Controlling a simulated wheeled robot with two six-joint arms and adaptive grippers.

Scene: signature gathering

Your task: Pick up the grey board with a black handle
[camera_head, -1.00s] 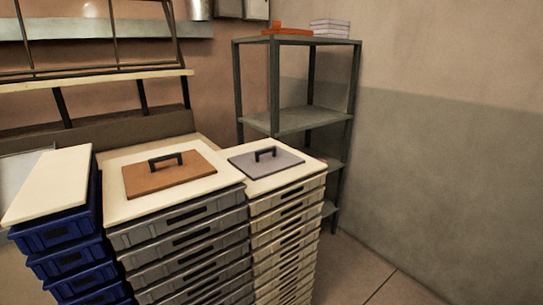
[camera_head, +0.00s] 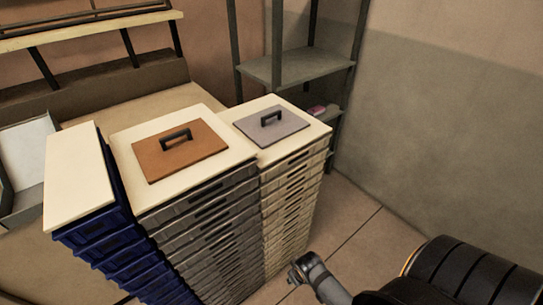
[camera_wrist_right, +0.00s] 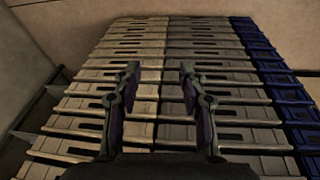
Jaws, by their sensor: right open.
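The grey board (camera_head: 282,129) lies flat on the cream top of the right-hand crate stack in the head view. Its black handle (camera_head: 271,115) stands up from it. My right gripper (camera_wrist_right: 159,75) is open and empty in the right wrist view, facing the sides of the stacked crates. In the head view my right arm (camera_head: 318,277) enters at the lower right, below and apart from the board. The board does not show in the right wrist view. My left gripper is not in view.
An orange-brown board (camera_head: 180,151) with a black handle lies on the grey crate stack (camera_head: 214,219) beside it. A blue crate stack (camera_head: 107,240) stands at the left. A metal shelf (camera_head: 290,66) is behind. Floor (camera_head: 355,222) is clear on the right.

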